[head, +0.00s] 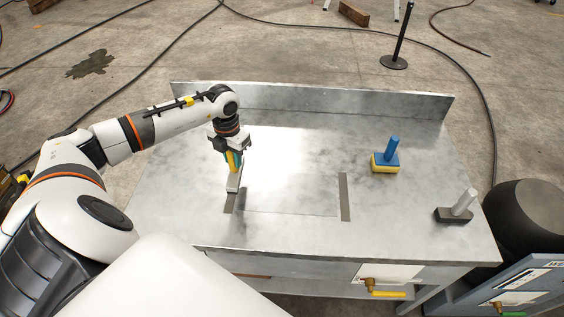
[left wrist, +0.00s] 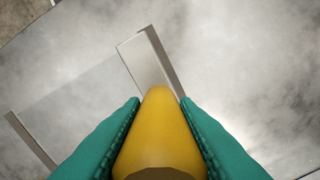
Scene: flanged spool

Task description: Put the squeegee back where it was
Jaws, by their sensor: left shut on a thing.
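The squeegee has a yellow handle (left wrist: 158,130) and a pale grey head (head: 233,182). My left gripper (head: 234,158) is shut on the handle, with its green fingers on both sides of it in the left wrist view (left wrist: 160,115). The squeegee is upright with its head down, at the left dark grey strip (head: 229,204) on the metal table (head: 290,225). Whether the head touches the table I cannot tell. A second dark grey strip (head: 345,197) lies to the right, with a faintly outlined rectangle between the strips. My right gripper is not in view.
A blue-handled yellow sponge block (head: 384,162) stands on the table right of the strips. A grey-handled dark brush (head: 456,211) stands near the right edge. A raised ledge (head: 320,105) runs along the table's back. The middle is clear.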

